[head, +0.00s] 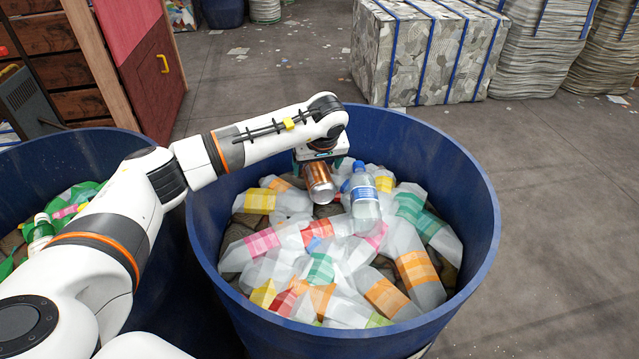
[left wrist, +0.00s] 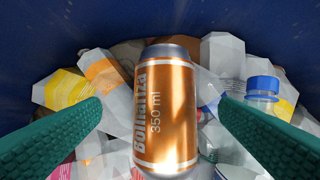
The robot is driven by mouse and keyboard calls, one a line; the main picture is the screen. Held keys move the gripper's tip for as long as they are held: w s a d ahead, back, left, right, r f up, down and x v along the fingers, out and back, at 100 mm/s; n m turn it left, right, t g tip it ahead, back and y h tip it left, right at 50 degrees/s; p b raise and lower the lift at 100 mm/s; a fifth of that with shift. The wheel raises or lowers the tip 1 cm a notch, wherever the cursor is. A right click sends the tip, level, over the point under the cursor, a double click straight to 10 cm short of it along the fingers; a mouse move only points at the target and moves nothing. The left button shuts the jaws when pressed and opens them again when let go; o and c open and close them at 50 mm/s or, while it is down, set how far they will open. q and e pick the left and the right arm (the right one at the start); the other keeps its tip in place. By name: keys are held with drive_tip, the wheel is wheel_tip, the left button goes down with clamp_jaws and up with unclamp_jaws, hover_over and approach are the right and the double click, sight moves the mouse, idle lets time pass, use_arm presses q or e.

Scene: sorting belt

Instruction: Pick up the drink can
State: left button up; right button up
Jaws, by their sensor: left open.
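The drink can (head: 319,183) is copper-orange with silver ends. It lies among plastic bottles in the blue bin, near the bin's far side. In the left wrist view the can (left wrist: 166,105) fills the middle, with white lettering and "350 ml" on its side. My left gripper (head: 321,160) is open and right over the can. Its two green fingers (left wrist: 160,118) stand on either side of the can, with gaps showing between them and it. The can's lower end is cut off or hidden in the wrist view. My right gripper is not in view.
A clear bottle with a blue cap (head: 364,197) stands close on the can's right. The bin's blue rim (head: 470,165) surrounds the heap of bottles. Another blue bin (head: 90,150) is at left. Paper bales (head: 425,55) stand behind on the floor.

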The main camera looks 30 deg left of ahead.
sight(318, 170)
use_arm(q)
drive_tip(key=shift+d+x, duration=0.1)
drive_tip(key=shift+x, duration=1.45)
drive_tip(key=shift+d+x, duration=0.15)
drive_tip(key=shift+x, duration=1.35)
drive_tip(key=shift+w, duration=0.15)
drive_tip(key=c, duration=1)
